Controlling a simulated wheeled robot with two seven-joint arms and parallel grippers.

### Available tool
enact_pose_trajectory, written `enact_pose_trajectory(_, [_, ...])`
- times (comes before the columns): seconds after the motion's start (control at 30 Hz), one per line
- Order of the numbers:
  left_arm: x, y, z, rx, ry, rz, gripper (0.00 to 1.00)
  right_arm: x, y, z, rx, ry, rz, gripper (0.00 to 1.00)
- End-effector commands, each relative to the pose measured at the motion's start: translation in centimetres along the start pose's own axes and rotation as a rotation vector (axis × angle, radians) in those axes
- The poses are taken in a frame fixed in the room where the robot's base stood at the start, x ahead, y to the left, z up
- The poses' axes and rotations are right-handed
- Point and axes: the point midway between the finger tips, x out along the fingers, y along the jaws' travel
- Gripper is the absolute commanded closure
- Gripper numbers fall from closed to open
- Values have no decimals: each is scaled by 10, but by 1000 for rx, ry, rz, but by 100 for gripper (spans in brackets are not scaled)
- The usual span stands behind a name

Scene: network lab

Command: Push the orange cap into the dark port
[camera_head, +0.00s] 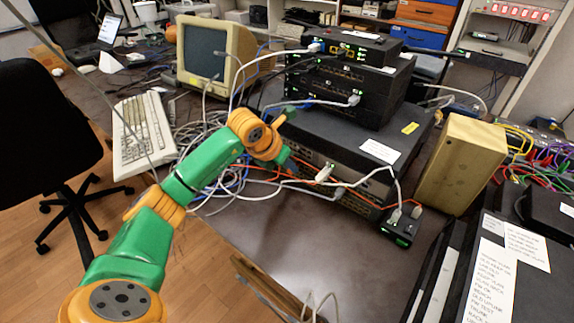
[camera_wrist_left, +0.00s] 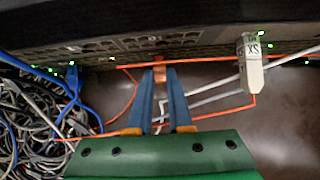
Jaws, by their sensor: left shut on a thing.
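My left gripper (camera_wrist_left: 159,72) is shut on the small orange cap (camera_wrist_left: 159,78), which sits between its two blue fingertips in the left wrist view. The fingertips are right at the front face of the dark network unit (camera_wrist_left: 205,40). The dark port itself cannot be made out; the fingertips and cap cover that part of the face. I cannot tell whether the cap touches the port. My right gripper is not in view.
Orange and grey cables cross close around the fingers. A white plug (camera_wrist_left: 251,65) labelled XS stands to the right. Blue cables (camera_wrist_left: 70,95) and a grey cable tangle (camera_wrist_left: 30,125) lie left. A beige box (camera_head: 460,165) stands right of the units. The table front is mostly clear.

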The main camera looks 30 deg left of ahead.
Motion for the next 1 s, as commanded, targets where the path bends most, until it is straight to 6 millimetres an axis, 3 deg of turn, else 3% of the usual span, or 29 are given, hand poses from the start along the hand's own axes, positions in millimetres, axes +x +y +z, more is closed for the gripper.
enact_pose_trajectory(1.0, [4, 0, 6, -1, 1, 0, 100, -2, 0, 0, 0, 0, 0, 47])
